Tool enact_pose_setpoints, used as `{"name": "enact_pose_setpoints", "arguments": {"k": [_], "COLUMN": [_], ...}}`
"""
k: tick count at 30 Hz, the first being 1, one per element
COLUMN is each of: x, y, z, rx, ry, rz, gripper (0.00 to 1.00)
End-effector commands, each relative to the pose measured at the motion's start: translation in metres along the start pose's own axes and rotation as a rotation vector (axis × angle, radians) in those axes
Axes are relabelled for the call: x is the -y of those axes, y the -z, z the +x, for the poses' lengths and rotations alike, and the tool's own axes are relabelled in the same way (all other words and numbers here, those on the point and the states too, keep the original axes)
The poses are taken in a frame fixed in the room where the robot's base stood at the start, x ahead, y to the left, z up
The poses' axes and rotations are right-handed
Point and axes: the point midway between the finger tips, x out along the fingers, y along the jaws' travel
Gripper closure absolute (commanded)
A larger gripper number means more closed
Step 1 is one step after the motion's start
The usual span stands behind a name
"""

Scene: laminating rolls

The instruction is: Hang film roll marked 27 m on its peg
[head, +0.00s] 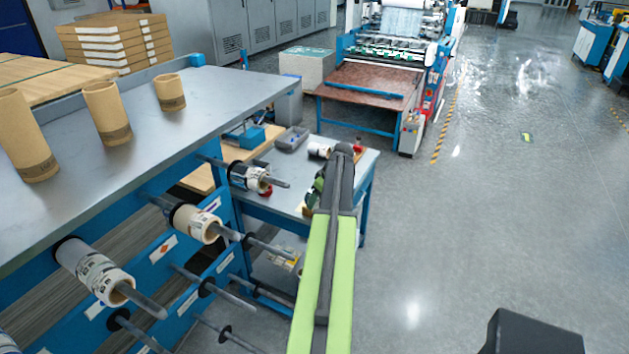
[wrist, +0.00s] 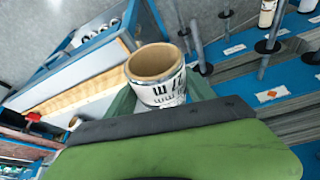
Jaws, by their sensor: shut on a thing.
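A film roll (wrist: 158,78) with a brown cardboard core and a white, dark-printed outside sits between the green fingers of my gripper (wrist: 160,98) in the wrist view. Its open core end faces up in that picture. I cannot read a length marking on it. In the head view my gripper (head: 317,188) is partly hidden behind my arm, above the low workbench and right of the rack. Bare pegs stick out of the rack, one at mid-height (head: 270,247) and one lower (head: 225,292). The labels on the rack are too small to read.
Other pegs hold rolls: a far one (head: 248,177), a middle one (head: 197,224) and a near one (head: 92,272). Cardboard tubes (head: 107,113) stand on the grey rack top (head: 215,90). A workbench (head: 360,165) lies beyond.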

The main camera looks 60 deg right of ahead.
Motion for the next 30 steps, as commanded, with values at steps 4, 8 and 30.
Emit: {"name": "enact_pose_setpoints", "arguments": {"k": [4, 8, 30], "x": [0.054, 0.082, 0.102], "y": [-0.002, -0.006, 0.031], "z": [-0.085, -0.117, -0.107], "rx": [0.000, -0.003, -0.005], "ry": [0.037, 0.062, 0.077], "rz": [-0.090, -0.150, -0.186], "gripper": [0.81, 0.81, 0.81]}}
